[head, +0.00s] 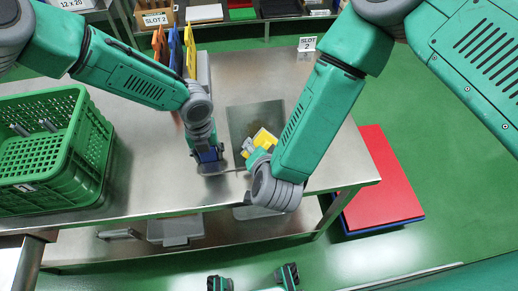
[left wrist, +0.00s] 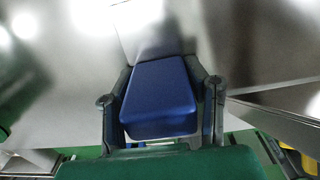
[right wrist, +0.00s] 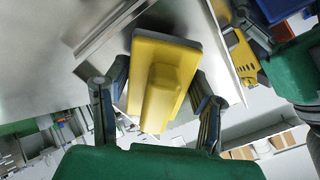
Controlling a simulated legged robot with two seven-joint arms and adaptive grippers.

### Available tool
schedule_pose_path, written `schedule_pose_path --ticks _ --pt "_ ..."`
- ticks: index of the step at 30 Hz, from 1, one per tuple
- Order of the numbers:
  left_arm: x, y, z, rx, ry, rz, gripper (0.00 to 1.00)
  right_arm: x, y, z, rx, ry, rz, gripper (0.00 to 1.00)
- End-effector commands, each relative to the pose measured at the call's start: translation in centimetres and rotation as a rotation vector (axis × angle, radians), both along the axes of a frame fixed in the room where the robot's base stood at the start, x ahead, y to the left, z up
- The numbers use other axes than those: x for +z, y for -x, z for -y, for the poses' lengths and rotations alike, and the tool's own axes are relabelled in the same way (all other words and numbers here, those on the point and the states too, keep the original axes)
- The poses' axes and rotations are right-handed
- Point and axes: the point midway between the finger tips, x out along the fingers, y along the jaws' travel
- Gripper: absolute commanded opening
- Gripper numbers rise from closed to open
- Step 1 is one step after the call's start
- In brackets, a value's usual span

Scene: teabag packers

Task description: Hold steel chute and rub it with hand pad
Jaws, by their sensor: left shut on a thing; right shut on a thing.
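The steel chute (head: 254,117) lies on the steel table as a dull grey channel with raised edges. My left gripper (head: 208,158) is shut on a blue block (left wrist: 160,98), left of the chute in the head view. Whether the block is fixed to the chute is unclear. My right gripper (head: 254,153) is shut on the yellow hand pad (right wrist: 163,80), at the chute's near end. Contact between pad and chute cannot be made out.
A green crate (head: 85,150) stands on the table (head: 150,150) at the left. Orange, blue and yellow upright boards (head: 175,52) stand behind my left wrist. A red platform (head: 378,180) is on the floor at right.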

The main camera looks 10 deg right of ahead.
Motion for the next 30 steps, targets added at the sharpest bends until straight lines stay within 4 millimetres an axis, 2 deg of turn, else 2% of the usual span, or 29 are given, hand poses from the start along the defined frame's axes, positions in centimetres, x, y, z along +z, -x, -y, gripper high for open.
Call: schedule_pose_path --ticks 30 --pt "0.0 0.0 0.0 0.001 0.000 0.000 0.01 -1.2 -1.5 0.0 0.000 0.000 0.000 0.16"
